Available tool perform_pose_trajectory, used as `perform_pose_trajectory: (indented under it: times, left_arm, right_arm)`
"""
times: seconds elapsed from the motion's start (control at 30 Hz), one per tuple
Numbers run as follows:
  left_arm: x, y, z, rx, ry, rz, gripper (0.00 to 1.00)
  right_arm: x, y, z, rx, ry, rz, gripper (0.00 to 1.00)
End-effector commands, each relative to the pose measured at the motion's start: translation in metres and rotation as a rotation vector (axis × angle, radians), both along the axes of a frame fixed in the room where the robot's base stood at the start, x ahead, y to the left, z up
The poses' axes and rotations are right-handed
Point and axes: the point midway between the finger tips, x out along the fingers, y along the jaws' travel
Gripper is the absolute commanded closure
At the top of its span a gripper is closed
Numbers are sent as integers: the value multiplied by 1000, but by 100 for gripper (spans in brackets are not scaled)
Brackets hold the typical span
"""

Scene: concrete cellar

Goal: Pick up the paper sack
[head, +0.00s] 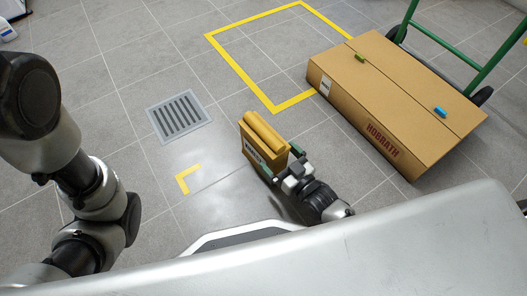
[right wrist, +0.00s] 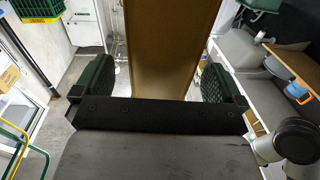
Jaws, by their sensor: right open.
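The paper sack (head: 262,139), tan-yellow with a rolled top and a dark label, stands upright on the tiled floor in the middle of the head view. My right gripper (head: 282,160) is at its near right side, with the fingers open around it. In the right wrist view the sack (right wrist: 170,45) is a broad brown face between the two green finger pads of the gripper (right wrist: 157,79). Narrow gaps seem to show beside it. Its lower part is hidden there. My left arm shows at the left of the head view, but its gripper is out of frame.
A large cardboard box (head: 395,95) lies to the right on a green hand truck (head: 455,52). A floor drain (head: 179,115) is left of the sack. Yellow floor tape (head: 222,51) marks an area behind. The right wrist view shows a green crate (right wrist: 38,8).

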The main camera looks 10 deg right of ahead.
Motion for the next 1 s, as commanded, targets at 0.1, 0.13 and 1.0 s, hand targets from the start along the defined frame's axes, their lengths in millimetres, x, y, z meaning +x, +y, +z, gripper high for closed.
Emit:
perform_pose_trajectory:
  times: [0.1, 0.13, 1.0]
  left_arm:
    - [0, 0, -17, 0, 0, 0, 100]
    - [0, 0, -18, 0, 0, 0, 100]
    - [0, 0, -18, 0, 1, 0, 100]
  right_arm:
    - [15, 7, -4, 1, -3, -1, 0]
    - [17, 8, -4, 1, -3, -1, 0]
    - [22, 10, 1, 0, -3, -1, 71]
